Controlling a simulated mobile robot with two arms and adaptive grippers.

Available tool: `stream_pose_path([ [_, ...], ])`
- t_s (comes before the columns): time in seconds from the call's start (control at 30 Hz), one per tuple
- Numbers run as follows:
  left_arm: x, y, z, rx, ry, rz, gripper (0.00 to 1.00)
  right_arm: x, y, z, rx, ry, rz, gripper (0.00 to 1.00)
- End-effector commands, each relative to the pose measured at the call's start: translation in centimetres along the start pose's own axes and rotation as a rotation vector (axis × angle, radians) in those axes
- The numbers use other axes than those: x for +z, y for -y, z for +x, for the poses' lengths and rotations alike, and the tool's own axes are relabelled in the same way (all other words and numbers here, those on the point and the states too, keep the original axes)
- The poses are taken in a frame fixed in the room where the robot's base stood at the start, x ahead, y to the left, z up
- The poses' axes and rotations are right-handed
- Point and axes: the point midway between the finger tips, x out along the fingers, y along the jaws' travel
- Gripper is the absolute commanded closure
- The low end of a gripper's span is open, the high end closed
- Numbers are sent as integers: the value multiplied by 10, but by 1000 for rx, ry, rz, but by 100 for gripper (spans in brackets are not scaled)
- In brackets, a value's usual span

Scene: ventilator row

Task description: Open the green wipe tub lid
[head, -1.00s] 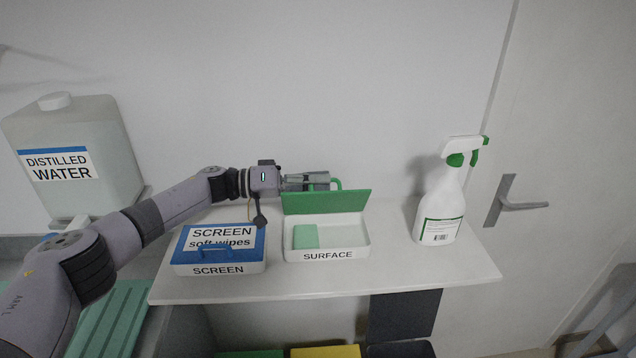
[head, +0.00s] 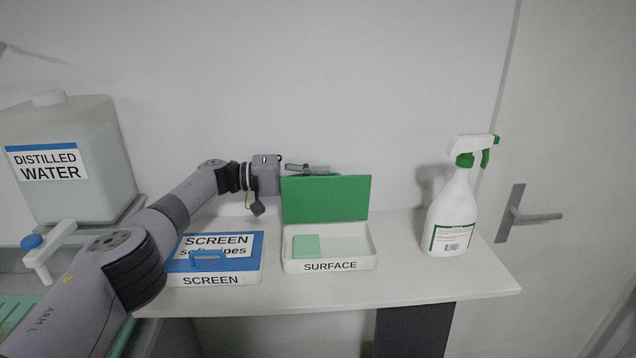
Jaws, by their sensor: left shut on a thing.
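The green wipe tub is a white box (head: 328,265) labelled SURFACE on the shelf. Its green lid (head: 326,199) stands raised, near upright, at the tub's back edge. A pale green wipe stack (head: 306,245) lies inside on the left; the rest of the inside looks empty. My left gripper (head: 322,169) is at the top edge of the lid, behind it, shut on the lid's handle, which is mostly hidden by the lid. My right gripper is not in view.
A blue-lidded SCREEN tub (head: 213,278), shut, stands just left, under my left arm. A white spray bottle (head: 450,220) stands to the right. A distilled water canister (head: 75,150) is at far left. The shelf (head: 400,285) has bare room before the bottle.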

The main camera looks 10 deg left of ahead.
Motion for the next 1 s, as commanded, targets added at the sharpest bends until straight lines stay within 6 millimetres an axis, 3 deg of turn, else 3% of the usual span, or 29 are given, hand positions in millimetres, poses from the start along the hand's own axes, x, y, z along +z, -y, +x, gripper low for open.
stream_pose_path([
  [0.33, 3, 6, 0, -10, 7, -6, 100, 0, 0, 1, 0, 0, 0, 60],
  [0.4, 3, 6, 0, -11, 7, -6, 91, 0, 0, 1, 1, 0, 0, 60],
  [0.7, 3, 8, 0, -12, 8, -7, 72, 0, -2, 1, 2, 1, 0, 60],
  [1.0, 3, 6, 1, -10, 7, -5, 72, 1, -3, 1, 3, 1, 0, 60],
])
